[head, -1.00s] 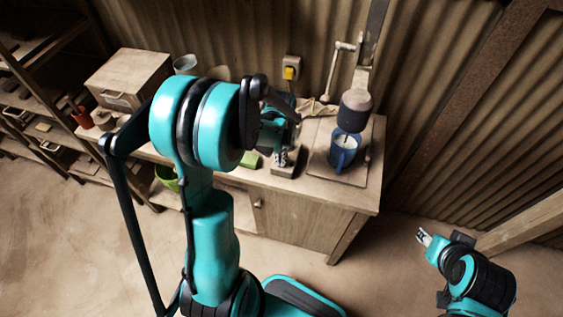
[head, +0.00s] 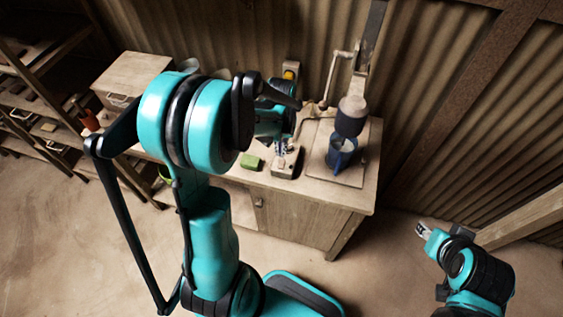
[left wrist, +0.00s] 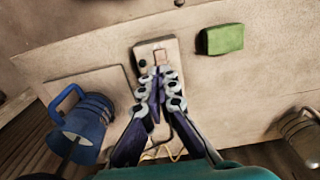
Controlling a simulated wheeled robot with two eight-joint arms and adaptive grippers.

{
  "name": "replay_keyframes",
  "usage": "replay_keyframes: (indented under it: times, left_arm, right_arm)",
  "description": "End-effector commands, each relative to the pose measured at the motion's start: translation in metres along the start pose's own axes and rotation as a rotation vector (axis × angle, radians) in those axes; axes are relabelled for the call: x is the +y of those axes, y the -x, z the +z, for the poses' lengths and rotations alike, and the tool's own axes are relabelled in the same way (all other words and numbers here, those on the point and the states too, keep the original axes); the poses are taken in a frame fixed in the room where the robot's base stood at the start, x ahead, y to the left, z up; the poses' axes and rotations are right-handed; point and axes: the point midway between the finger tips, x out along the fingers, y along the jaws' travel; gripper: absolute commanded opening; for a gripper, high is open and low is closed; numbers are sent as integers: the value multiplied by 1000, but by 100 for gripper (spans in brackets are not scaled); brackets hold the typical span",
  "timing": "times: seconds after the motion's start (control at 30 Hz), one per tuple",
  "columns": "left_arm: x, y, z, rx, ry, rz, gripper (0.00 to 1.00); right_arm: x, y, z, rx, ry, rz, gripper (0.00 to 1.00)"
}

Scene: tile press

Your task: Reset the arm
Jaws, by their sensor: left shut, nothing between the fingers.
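My left gripper (head: 284,151) is above the workbench (head: 320,225), pointing down at a small beige block (head: 287,163) with a dark knob. In the left wrist view its fingertips (left wrist: 159,72) are together and empty, over the block (left wrist: 172,46); whether they touch it I cannot tell. A blue mug (head: 340,158) stands upright under the dark press head (head: 351,116); it also shows in the left wrist view (left wrist: 90,122). My right gripper (head: 423,230) is off the bench at lower right, too small to tell its opening.
A green sponge (head: 252,162) lies left of the block. The press lever (head: 338,66) stands at the back, near a yellow switch (head: 291,70) on the corrugated wall. A wooden box (head: 132,75) and shelves (head: 35,110) are at left. Open floor lies in front.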

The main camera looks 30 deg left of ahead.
Motion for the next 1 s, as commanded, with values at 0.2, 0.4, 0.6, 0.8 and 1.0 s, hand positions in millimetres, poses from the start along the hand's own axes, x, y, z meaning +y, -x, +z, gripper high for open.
replay_keyframes:
  times: [0.2, 0.4, 0.6, 0.8, 1.0]
  left_arm:
    - [0, -1, 0, 0, 0, 0, 0]
    - [0, -1, 0, 1, 0, 0, 0]
    - [11, 12, 11, 58, -24, 1, 0]
    - [36, 38, 43, 217, -86, 9, 0]
    - [57, 49, 82, 389, -149, 29, 0]
  right_arm:
    - [0, -1, 1, 0, 0, 0, 40]
    - [0, -1, 1, 0, 0, 0, 40]
    - [0, -10, 8, 0, 0, 0, 40]
    - [0, -31, 23, 0, 0, 0, 40]
    - [0, -51, 37, 0, 0, 0, 40]
